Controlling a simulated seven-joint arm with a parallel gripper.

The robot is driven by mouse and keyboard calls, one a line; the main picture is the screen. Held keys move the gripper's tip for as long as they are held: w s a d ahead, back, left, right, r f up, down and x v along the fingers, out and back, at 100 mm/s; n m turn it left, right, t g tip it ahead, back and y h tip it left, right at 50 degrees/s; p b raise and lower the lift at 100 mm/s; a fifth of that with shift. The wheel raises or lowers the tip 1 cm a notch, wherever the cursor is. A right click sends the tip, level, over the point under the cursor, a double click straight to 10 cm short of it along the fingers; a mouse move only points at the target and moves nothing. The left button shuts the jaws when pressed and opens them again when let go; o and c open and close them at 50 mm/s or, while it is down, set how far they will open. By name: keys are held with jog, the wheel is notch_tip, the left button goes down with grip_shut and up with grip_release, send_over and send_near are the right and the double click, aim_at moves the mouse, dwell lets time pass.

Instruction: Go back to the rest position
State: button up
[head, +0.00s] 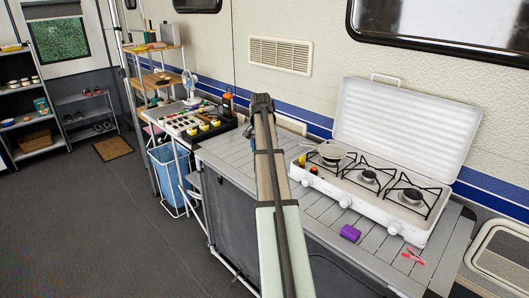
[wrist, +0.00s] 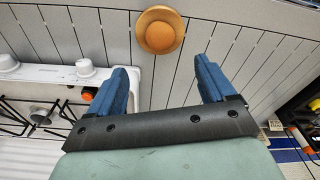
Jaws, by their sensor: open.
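My gripper (wrist: 163,68) shows in the wrist view with its two blue fingers apart and nothing between them. It is above the slatted grey counter (wrist: 225,45). A round orange-brown wooden piece (wrist: 160,30) with a raised middle lies on the counter beyond the fingertips, apart from them. In the head view my arm reaches from the bottom edge up across the counter (head: 385,242); I cannot make out the fingers there, and the wooden piece does not show.
A purple block (head: 350,232) and a red-pink item (head: 413,257) lie in front. Left are a blue bin (head: 168,178) and crowded shelves (head: 160,80). The floor (head: 80,225) is clear.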

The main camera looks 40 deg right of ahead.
dwell(0.4)
jog(key=w+a+f+n, duration=0.1)
jog(key=a+f+n, duration=0.2)
jog(key=a+f, duration=0.85)
jog(key=w+a+f+n, duration=0.1)
jog(key=a+f+n, duration=0.2)
jog(key=a+f, duration=0.8)
jog(key=s+a+f+n, duration=0.3)
jog(key=s+a+f, duration=0.1)
jog(key=a, duration=0.5)
jog(key=s+a+f+n+y, duration=0.1)
jog(key=s+a+f+n, duration=0.2)
jog(key=a, duration=0.6)
jog(key=s+a+f+n, duration=0.2)
jog(key=s+a+f, duration=0.2)
jog(key=a, duration=0.5)
jog(key=s+f+g, duration=0.2)
jog(key=s+f, duration=0.5)
jog(key=s, duration=0.3)
jog(key=s+a+f+g, duration=0.1)
jog(key=s+f+g, duration=0.1)
jog(key=s+f, duration=0.5)
jog(key=s+a+f+g, duration=0.1)
jog(key=s+f+g, duration=0.2)
jog(key=s+f, duration=0.5)
jog(key=s, duration=0.6)
jog(key=shift+s+a+n, duration=0.25)
jog(key=shift+s+n, duration=0.05)
jog(key=shift+f, duration=0.1)
